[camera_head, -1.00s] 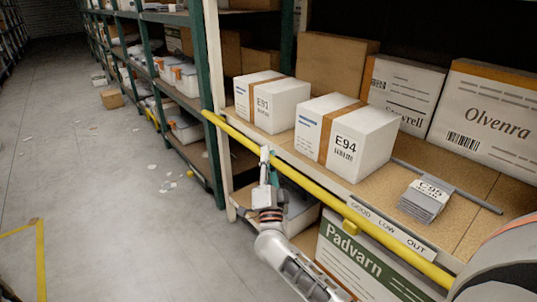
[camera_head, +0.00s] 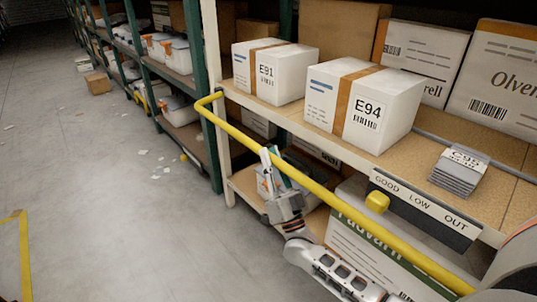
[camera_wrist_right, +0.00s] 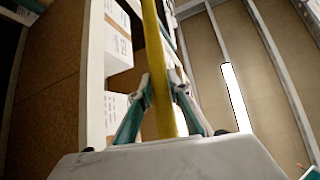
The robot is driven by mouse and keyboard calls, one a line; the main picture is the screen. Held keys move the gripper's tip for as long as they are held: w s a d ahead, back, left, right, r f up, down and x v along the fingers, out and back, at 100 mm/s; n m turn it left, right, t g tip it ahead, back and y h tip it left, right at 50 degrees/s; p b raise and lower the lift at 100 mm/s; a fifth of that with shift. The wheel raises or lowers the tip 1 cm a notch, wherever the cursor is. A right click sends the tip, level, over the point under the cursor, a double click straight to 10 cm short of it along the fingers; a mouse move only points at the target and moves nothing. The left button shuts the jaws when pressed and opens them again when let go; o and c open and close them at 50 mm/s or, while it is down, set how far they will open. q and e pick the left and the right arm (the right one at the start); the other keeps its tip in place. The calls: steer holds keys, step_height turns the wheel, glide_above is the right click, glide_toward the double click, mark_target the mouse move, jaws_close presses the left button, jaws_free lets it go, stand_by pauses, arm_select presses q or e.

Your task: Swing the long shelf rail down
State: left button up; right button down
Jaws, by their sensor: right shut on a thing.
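The long yellow shelf rail (camera_head: 330,200) runs diagonally along the front of the shelf, from a bent end at the left post to the lower right. It stands out from the shelf edge, a little below the board's top. A yellow knob (camera_head: 377,202) sits behind it by the label strip. My right gripper (camera_head: 271,163) is shut on the rail, left of its middle. In the right wrist view the rail (camera_wrist_right: 158,70) passes between the two fingers (camera_wrist_right: 160,105). My left gripper is not in view.
White cartons E91 (camera_head: 272,72) and E94 (camera_head: 362,108) stand on the shelf board, with a grey stack (camera_head: 460,170) to their right. The label strip (camera_head: 425,208) reads GOOD LOW OUT. A Padvarn box (camera_head: 375,255) is below. The aisle floor (camera_head: 110,190) is mostly clear.

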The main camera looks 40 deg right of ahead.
steer(key=shift+d+f, duration=0.1)
steer(key=shift+f, duration=0.4)
steer(key=c, duration=1.9)
jaws_free()
steer(key=shift+r, duration=0.1)
steer(key=shift+s, duration=0.1)
steer(key=v, duration=1.2)
